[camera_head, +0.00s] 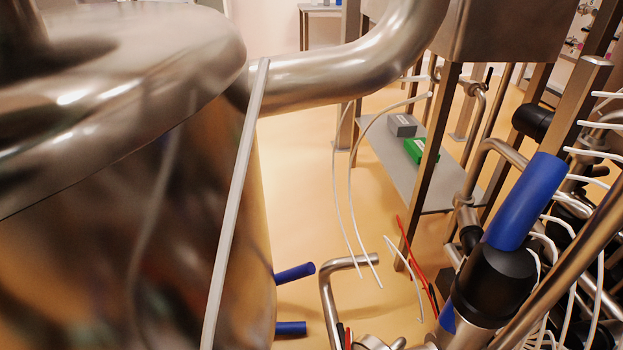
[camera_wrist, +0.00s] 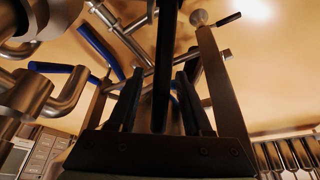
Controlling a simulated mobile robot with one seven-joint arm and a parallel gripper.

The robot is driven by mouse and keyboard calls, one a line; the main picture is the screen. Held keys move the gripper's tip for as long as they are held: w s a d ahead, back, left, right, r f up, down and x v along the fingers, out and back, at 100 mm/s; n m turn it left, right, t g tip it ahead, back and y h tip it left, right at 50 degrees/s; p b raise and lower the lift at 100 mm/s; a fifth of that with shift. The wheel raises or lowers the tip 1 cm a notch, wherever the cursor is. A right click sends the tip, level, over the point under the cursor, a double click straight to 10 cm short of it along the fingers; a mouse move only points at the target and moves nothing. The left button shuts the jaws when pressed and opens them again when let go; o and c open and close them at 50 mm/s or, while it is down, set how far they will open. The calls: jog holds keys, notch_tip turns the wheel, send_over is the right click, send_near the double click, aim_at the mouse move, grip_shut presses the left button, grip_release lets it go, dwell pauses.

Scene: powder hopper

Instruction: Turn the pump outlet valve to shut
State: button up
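In the wrist view my gripper (camera_wrist: 161,74) has its two dark fingers apart. A dark bar (camera_wrist: 166,35) runs up the picture in line with the gap; I cannot tell whether it lies between the fingers or beyond them. Blue valve handles show at upper left (camera_wrist: 98,48) and left (camera_wrist: 52,67). In the head view a large blue handle (camera_head: 524,203) sits on a black and steel fitting at right. Two smaller blue handles (camera_head: 295,272) (camera_head: 291,328) stick out beside the steel vessel. Which of these is the pump outlet valve is unclear. My gripper is not seen in the head view.
A big steel vessel (camera_head: 130,230) fills the left of the head view, with a thick pipe (camera_head: 340,75) leaving it. Pipes, frame posts and white tubes crowd the right. A low shelf (camera_head: 385,160) holds a grey and a green box. Open floor (camera_head: 300,190) lies between.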

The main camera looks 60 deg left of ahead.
grip_shut()
dwell(1.2)
